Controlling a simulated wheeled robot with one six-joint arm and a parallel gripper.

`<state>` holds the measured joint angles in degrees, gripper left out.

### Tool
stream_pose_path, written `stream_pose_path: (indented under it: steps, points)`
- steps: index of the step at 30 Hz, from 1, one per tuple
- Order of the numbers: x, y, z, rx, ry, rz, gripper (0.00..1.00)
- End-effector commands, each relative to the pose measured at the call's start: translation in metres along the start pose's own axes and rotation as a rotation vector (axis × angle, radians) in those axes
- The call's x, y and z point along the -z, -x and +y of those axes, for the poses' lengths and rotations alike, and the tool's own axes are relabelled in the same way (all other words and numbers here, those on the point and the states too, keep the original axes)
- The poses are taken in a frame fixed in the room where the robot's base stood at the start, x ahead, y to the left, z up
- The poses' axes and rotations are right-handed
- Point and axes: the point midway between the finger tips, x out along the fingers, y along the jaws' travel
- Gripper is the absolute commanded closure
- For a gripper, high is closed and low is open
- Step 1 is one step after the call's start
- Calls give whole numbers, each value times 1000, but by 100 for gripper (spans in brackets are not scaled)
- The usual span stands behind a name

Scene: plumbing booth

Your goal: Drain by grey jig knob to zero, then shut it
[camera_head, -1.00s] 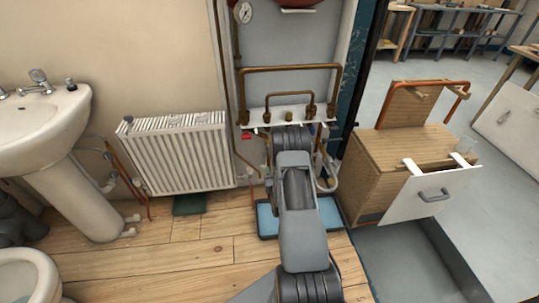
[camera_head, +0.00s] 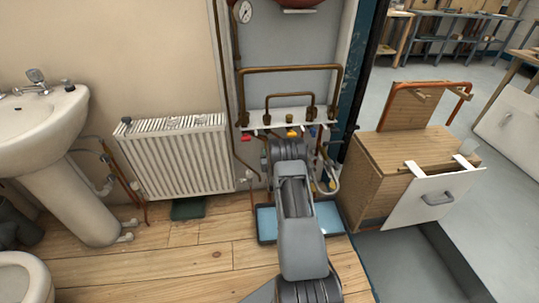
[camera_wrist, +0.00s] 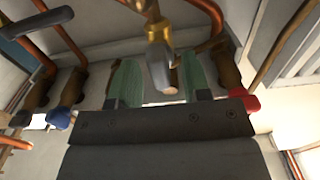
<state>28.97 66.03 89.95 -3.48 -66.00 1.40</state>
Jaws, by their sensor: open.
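In the wrist view a grey knob or handle (camera_wrist: 160,68) hangs from a brass fitting (camera_wrist: 158,32), seen close up. My gripper (camera_wrist: 160,82) is open, with one green-padded finger on each side of it and visible gaps between; I cannot tell whether it sits fully between the pads in depth. In the head view my arm hides the gripper and this knob. A round white gauge (camera_head: 243,11) is at the top of the pipe board, too small to read.
A red knob (camera_wrist: 243,100) and a blue knob (camera_wrist: 60,118) flank my gripper. Copper pipes (camera_head: 290,71) rise above the white ledge (camera_head: 256,121). A blue tray (camera_head: 266,223) lies below. The radiator (camera_head: 178,158) is left, a wooden cabinet (camera_head: 400,160) right.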

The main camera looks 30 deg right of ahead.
Motion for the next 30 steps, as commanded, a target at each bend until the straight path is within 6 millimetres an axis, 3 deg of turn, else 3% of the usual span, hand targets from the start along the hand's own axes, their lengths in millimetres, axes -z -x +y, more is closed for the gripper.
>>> stream_pose_path:
  steps: [7, 19, 30]
  points:
    - [0, 0, 0, 0, 0, 0, 56]
    - [0, 0, 0, 0, 0, 0, 95]
    - [-2, 0, 1, -1, -82, 1, 96]
